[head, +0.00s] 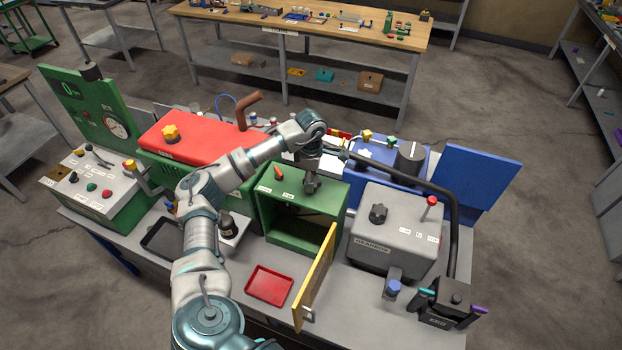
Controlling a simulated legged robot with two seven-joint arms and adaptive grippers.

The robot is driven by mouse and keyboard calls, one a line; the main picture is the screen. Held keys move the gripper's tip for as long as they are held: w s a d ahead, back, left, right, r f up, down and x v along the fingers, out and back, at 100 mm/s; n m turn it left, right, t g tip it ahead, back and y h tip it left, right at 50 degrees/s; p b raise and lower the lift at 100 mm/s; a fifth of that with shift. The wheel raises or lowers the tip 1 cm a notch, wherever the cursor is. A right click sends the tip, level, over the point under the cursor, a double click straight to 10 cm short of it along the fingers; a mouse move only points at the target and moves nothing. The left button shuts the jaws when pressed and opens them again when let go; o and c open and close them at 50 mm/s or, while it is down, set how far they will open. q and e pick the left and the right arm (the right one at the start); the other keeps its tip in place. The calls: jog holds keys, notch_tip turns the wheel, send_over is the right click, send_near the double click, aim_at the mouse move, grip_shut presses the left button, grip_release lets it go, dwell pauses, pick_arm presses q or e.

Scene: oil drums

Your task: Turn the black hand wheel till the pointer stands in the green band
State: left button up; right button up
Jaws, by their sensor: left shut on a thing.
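My left arm reaches over the bench, and its left gripper (312,187) points down at the top of the green cabinet (335,190). The gripper is shut on a small dark part there, mostly hidden by the fingers; I cannot tell if it is the black hand wheel. A round white gauge (116,125) with some red on its face is on the green upright panel at the left; its pointer and any green band are too small to read. My right gripper is not in view.
The cabinet's yellow door (316,278) stands open towards me. A red tray (269,285) lies left of it. The grey gearbox (395,240), with a black knob (378,213) and red-topped lever (429,205), stands to the right. A black bent pipe (452,215) runs around it.

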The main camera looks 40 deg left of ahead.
pick_arm(q)
jog(key=shift+w+r, duration=0.1)
jog(key=shift+r, duration=0.05)
jog(key=o, duration=1.1)
jog(key=shift+o, duration=0.3)
jog(key=shift+a, duration=0.1)
notch_tip(320, 180, up, 12)
jog(key=shift+f, duration=0.2)
jog(key=shift+a+f, duration=0.1)
